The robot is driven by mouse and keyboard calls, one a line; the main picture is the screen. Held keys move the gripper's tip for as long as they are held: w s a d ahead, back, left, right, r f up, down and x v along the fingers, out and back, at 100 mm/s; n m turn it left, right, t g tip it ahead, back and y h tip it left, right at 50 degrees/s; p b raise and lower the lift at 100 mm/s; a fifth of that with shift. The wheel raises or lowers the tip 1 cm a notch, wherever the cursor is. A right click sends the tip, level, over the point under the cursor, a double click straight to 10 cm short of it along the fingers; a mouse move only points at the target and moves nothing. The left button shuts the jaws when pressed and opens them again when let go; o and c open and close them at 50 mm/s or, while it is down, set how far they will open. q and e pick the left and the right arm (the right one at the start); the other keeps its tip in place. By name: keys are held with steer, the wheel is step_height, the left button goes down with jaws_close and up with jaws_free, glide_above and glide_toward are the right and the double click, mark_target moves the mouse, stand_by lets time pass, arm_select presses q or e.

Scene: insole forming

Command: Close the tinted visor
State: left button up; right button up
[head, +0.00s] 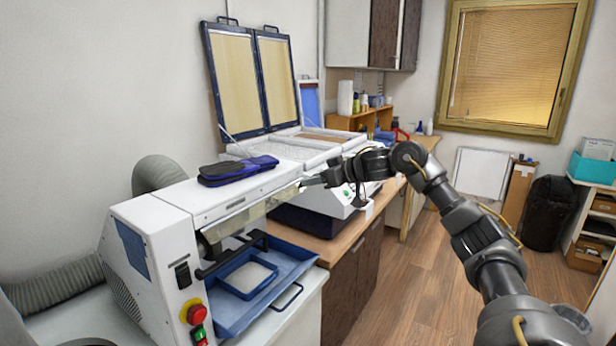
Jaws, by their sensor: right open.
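The tinted visor (250,214) looks like a translucent, yellowish-brown strip along the front edge of the white machine (155,228). It stands out over the opening above a blue tray (243,317), so the opening shows uncovered beneath it. My right gripper (307,183) is open and empty at the visor's far right end. Its fingertips are close to the visor's edge, but I cannot tell whether they touch it. My left gripper is out of view.
A dark blue case (238,168) lies on top of the machine. Behind stand raised blue-framed lids (233,75). A red stop button (196,314) is on the machine's front left. A wooden-topped cabinet (345,240) stands to its right. The wooden floor (400,300) beyond is clear.

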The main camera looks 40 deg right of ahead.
steer(key=shift+p+x, duration=0.3)
steer(key=shift+x, duration=1.05)
